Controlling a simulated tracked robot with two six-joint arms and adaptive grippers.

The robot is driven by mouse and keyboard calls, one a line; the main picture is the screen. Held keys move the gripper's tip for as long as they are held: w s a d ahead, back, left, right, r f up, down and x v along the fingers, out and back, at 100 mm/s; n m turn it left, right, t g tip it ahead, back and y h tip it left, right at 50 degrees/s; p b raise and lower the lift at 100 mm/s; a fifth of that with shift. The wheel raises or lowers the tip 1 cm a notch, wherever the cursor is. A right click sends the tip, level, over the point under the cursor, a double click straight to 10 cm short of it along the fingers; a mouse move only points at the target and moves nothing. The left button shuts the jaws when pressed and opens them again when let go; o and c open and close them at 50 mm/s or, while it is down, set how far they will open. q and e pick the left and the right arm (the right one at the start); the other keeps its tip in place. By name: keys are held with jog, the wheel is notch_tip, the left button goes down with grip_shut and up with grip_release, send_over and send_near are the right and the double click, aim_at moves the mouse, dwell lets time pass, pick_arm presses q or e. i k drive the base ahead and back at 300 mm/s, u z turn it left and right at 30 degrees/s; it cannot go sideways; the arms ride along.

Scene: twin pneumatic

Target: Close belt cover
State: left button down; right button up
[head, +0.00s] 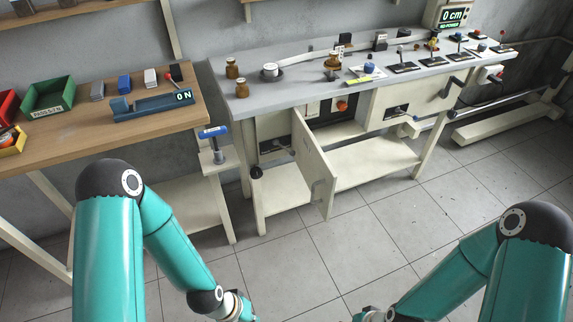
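A cream hinged panel (315,165), which looks like the belt cover, stands swung open below the front of the grey-topped bench (300,88). It juts out toward me, and a small handle-like piece (318,192) shows on its face. Behind it is a dark opening with an orange-red knob (342,105) inside. My left and right arms come in from the bottom corners and bend down toward the bottom edge.
A wooden table (130,132) at left holds bins and a blue device reading "0 N". A blue-handled clamp (213,132) and a dark ball knob (256,172) stick out near the bench's left end. Levers and jars stand on the bench. The tiled floor (385,230) in front is clear.

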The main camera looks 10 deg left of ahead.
aim_at(321, 178)
jog(key=u, duration=0.1)
jog(key=i, duration=1)
jog(key=z, duration=0.1)
jog(key=k, duration=0.45)
jog(key=z, duration=0.2)
jog(key=i, duration=0.3)
jog(key=u, duration=1.05)
